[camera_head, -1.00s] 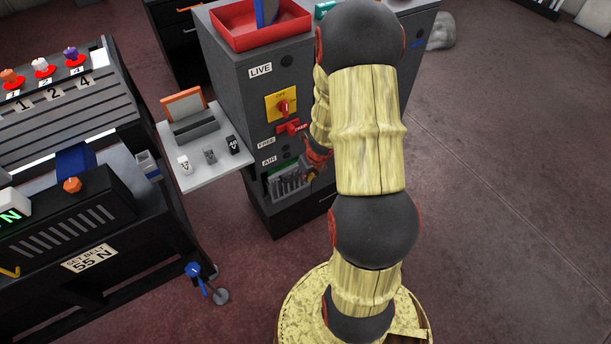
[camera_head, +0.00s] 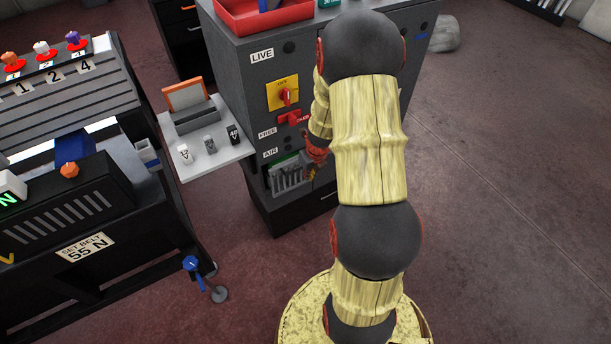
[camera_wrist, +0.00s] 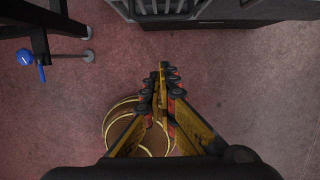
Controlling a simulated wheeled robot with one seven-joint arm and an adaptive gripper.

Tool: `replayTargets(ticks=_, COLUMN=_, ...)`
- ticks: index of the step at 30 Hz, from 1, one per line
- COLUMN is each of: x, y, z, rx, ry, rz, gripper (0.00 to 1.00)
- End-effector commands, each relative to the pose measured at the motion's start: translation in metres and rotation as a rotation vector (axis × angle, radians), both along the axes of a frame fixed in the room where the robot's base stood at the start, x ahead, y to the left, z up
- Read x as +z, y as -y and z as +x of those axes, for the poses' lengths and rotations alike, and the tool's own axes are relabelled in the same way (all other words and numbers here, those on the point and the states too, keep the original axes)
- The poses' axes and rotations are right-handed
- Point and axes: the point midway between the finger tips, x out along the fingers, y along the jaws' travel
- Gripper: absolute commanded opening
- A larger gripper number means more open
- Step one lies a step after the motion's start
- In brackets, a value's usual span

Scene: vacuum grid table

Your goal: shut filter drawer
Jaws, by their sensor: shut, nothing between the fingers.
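The grey ribbed filter drawer (camera_head: 287,177) is low on the front of the dark grey cabinet (camera_head: 245,85), under the AIR label. A greenish strip shows above its ribs, and my arm hides its right side. How far it stands out is hard to tell. Its ribs also show at the top edge of the wrist view (camera_wrist: 165,8). My gripper (camera_head: 312,173) is just right of the drawer in the head view, partly hidden by the arm; contact cannot be made out. In the wrist view my gripper (camera_wrist: 165,75) is shut and empty, with floor around its fingertips.
A yellow switch plate (camera_head: 282,93) and a red handle (camera_head: 290,118) are above the drawer. A side shelf (camera_head: 215,163) with small blocks juts out left. A black cart (camera_head: 130,240) stands further left, with a blue-knobbed lever (camera_head: 191,263).

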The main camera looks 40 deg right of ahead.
Motion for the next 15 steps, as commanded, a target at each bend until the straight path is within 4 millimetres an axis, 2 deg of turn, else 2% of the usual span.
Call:
replayTargets(ticks=1, x=-0.014, y=-0.001, z=0.001, rx=0.001, ry=-0.003, rz=0.002, gripper=0.00)
replayTargets(ticks=12, x=-0.085, y=0.004, z=0.019, rx=0.002, ry=-0.002, rz=0.001, gripper=0.00)
replayTargets(ticks=14, x=-0.089, y=0.005, z=0.024, rx=0.002, ry=0.000, rz=0.000, gripper=0.00)
replayTargets(ticks=15, x=-0.084, y=0.008, z=0.032, rx=0.004, ry=0.002, rz=-0.001, gripper=0.00)
